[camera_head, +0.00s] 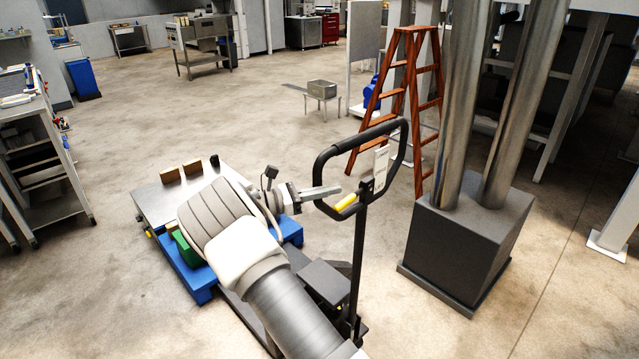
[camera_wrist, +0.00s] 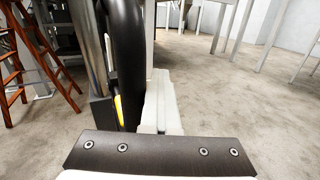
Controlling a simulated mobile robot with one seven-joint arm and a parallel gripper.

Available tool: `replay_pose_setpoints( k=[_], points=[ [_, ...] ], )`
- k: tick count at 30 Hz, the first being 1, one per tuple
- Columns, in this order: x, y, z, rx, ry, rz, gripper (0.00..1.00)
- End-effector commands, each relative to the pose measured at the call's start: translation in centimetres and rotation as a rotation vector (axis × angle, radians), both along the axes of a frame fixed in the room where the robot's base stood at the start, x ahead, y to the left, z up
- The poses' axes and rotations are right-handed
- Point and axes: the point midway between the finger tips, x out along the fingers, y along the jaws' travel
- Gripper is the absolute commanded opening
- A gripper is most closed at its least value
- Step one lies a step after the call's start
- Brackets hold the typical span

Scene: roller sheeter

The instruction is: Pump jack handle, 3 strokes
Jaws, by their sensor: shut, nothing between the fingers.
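The jack handle (camera_head: 398,121) is a black upright loop with a yellow lever (camera_head: 346,202), on a black post (camera_head: 358,255). My gripper (camera_head: 338,189) is shut and empty, with its fingertips at the left side of the loop near the yellow lever. In the wrist view the black handle tube (camera_wrist: 128,60) stands just left of my shut fingers (camera_wrist: 160,85). I cannot tell whether they touch it. My arm hides much of the jack's body below.
A flat plate on a blue base (camera_head: 197,277) lies behind my arm, with small blocks on it. An orange ladder (camera_head: 408,75) stands behind the handle. Thick metal columns on a dark block (camera_head: 458,245) stand to the right. The floor at far left-centre is clear.

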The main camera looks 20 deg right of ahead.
Motion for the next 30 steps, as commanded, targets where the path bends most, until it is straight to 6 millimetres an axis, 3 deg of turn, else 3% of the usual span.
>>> replay_pose_setpoints(
  k=[1, 6, 17, 30],
  points=[
    [9.6, 4.5, 1.2, 0.022, 0.017, 0.453, 0.00],
    [8.4, 3.8, 1.0, 0.024, 0.013, 0.453, 0.00],
    [8.0, 3.6, 0.8, 0.024, 0.015, 0.453, 0.00],
    [3.0, 1.4, 0.3, 0.024, 0.017, 0.452, 0.00]
  ],
)
